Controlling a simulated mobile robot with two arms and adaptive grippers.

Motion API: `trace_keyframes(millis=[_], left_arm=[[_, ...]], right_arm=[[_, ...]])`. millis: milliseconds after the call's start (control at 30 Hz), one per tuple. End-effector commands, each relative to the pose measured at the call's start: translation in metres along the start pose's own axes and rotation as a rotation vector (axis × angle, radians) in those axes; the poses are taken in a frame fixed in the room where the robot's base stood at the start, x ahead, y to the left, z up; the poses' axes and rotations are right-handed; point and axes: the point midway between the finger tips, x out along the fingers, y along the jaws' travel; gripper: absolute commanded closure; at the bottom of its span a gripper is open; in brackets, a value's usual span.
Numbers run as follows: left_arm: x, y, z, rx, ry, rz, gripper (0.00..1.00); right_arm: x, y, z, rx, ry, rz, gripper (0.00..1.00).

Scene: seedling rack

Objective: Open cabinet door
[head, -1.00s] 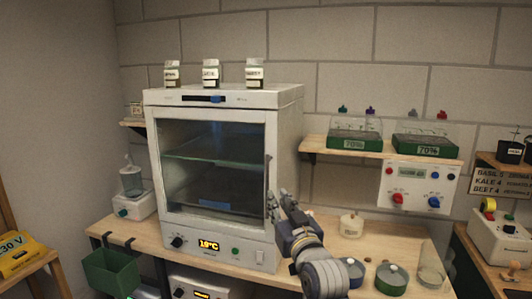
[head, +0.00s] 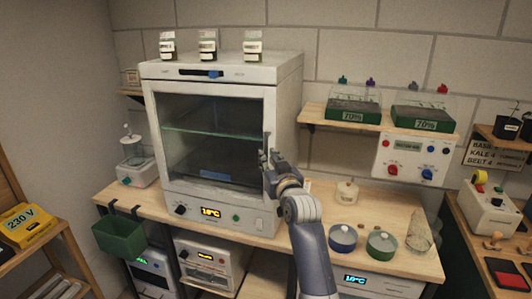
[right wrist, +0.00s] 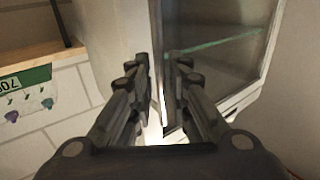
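The white cabinet (head: 222,72) stands on the wooden bench with its glass door (head: 205,135) looking shut. A slim upright handle (head: 266,139) runs along the door's right edge. My right gripper (head: 268,160) is at this handle, in front of the door's right edge, and hides its lower part. In the right wrist view the two fingers (right wrist: 160,80) are apart, on either side of the door's upright edge; I cannot tell if they touch the handle. The glass door (right wrist: 215,50) also shows there. My left gripper is not in view.
A shelf (head: 380,135) with two green-based boxes (head: 425,112) is on the wall at right. Three small packets stand on the cabinet. A green bin (head: 119,238) hangs at left.

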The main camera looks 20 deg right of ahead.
Motion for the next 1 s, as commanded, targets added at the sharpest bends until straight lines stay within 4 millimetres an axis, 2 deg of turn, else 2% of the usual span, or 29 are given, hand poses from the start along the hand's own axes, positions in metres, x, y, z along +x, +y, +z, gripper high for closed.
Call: trace_keyframes(millis=[233, 667, 733, 1000], left_arm=[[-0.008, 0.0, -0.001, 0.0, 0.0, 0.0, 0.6], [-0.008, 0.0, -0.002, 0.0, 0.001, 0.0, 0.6], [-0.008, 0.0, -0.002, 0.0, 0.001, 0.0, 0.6], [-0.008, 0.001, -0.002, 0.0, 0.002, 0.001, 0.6]], right_arm=[[0.023, 0.0, -0.001, -0.001, 0.0, 0.0, 0.83], [0.028, 0.0, 0.0, -0.001, 0.001, 0.001, 0.83], [0.028, 0.0, 0.0, -0.001, 0.001, 0.0, 0.98], [0.029, 0.0, 0.0, -0.001, 0.001, -0.001, 1.0]])
